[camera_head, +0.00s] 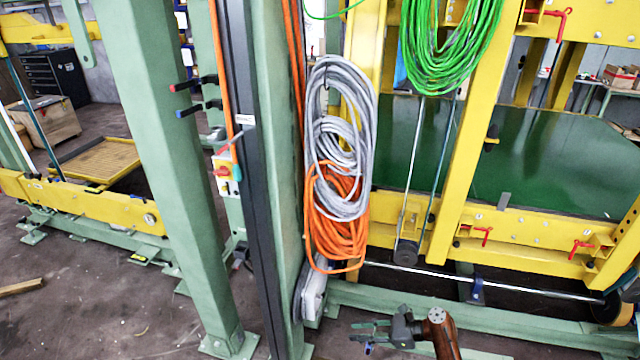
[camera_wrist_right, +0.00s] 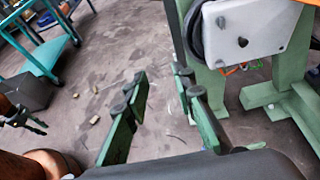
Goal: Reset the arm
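My right arm, with a brown wrist (camera_head: 440,330), comes in at the bottom of the head view. Its right gripper (camera_head: 362,336) points left, low over the floor in front of the green base beam. In the right wrist view the two green fingers of the right gripper (camera_wrist_right: 160,88) stand wide apart with nothing but floor between them. What looks like my left gripper (camera_wrist_right: 36,122) shows small and dark at the left edge of the right wrist view; its finger opening is unclear. My left arm does not show in the head view.
A green post (camera_head: 165,150) and a dark rail (camera_head: 250,200) stand left of the right gripper. Grey cable (camera_head: 340,130) and orange cable (camera_head: 335,225) hang from another post. A yellow frame (camera_head: 465,150) stands behind. Small pieces (camera_wrist_right: 94,120) lie on the open floor.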

